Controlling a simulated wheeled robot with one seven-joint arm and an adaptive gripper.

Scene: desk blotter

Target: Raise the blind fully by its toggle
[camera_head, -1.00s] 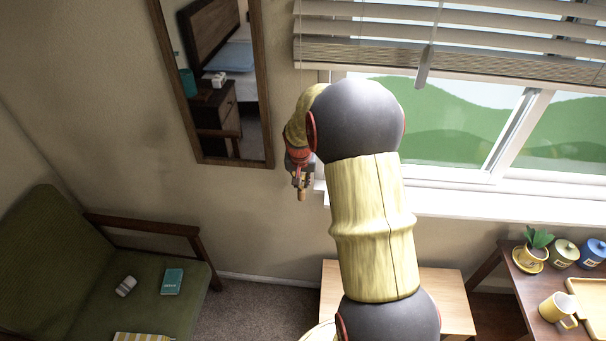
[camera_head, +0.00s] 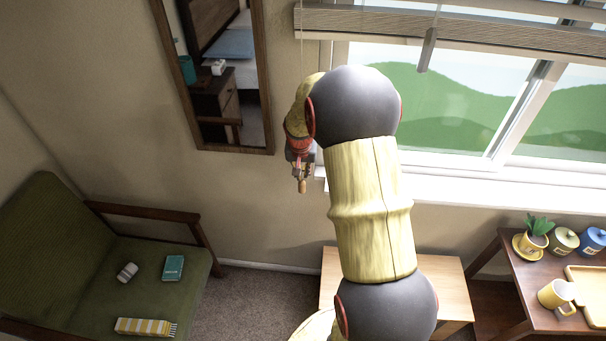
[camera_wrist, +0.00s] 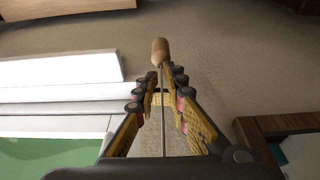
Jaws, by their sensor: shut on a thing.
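The wooden toggle (camera_head: 302,186) hangs just below my gripper (camera_head: 301,170), left of the window. In the wrist view the tan toggle (camera_wrist: 160,51) sticks out past the fingertips of my gripper (camera_wrist: 166,75), which is shut on its upper end. The thin cord (camera_wrist: 163,120) runs back between the fingers. The blind (camera_head: 450,28) is gathered at the top of the window, its bottom rail tilted in the picture; its upper part is out of the frame. Part of my gripper is hidden by my arm in the head view.
A framed mirror (camera_head: 233,142) hangs on the wall left of my gripper. The white sill (camera_head: 460,192) is close to its right. A green armchair (camera_head: 60,235), a wooden bench (camera_head: 445,290) and a side table (camera_head: 520,275) with a mug stand below. A tilt wand (camera_head: 427,50) hangs from the blind.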

